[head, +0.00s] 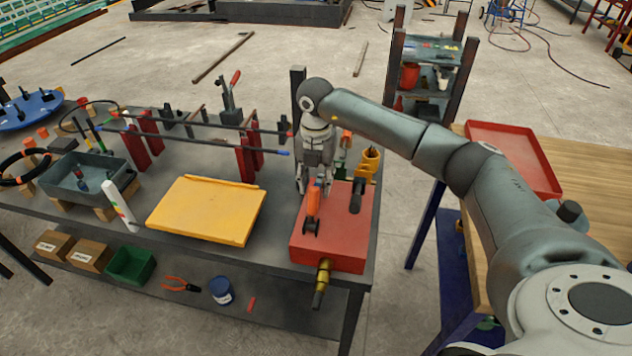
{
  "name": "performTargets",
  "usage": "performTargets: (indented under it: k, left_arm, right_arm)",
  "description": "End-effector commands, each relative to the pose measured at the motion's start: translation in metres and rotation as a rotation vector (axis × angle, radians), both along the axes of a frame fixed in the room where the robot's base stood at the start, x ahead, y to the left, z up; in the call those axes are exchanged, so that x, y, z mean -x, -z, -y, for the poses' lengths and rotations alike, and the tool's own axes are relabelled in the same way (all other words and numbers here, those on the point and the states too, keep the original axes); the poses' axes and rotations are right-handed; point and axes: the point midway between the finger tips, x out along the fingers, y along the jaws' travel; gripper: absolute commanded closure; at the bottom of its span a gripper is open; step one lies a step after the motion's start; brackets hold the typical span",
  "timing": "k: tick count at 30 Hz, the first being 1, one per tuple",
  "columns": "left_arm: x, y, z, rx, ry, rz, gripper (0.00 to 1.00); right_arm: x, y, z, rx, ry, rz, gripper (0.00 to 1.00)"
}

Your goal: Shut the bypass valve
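A red box (336,245) stands at the right end of the grey workbench. An orange lever handle (313,204) stands up from its top, with a dark pivot at its base. A dark cylindrical handle or knob (356,196) rises beside it to the right. A brass fitting (323,273) with a dark end sticks out of the box's front. I see no label telling which part is the bypass valve. My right gripper (315,186) points down at the orange handle's upper end; contact and finger gap are unclear. My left gripper is out of view.
A yellow tray (207,208) lies left of the red box. Behind it stand red supports (247,156) carrying a bar, and a dark post (297,95). Yellow and green items (370,158) crowd the box's back right. A wooden table with a red tray (516,150) is at right.

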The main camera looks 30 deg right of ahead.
Motion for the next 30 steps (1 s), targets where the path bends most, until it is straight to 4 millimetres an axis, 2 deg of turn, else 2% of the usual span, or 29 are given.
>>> performTargets:
  k: [9,15,21,30]
  left_arm:
    - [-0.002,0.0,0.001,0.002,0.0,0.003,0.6]
    - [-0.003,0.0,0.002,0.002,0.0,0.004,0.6]
    - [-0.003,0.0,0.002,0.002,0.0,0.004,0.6]
    - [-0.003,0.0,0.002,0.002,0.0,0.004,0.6]
  right_arm:
    - [-0.001,-0.064,0.0,0.0,0.001,0.006,0.62]
    - [-0.001,-0.099,0.0,0.0,0.001,0.004,0.62]
    - [-0.001,-0.113,0.0,-0.001,0.001,0.002,0.62]
    - [-0.001,-0.114,0.0,-0.001,0.001,0.002,0.62]
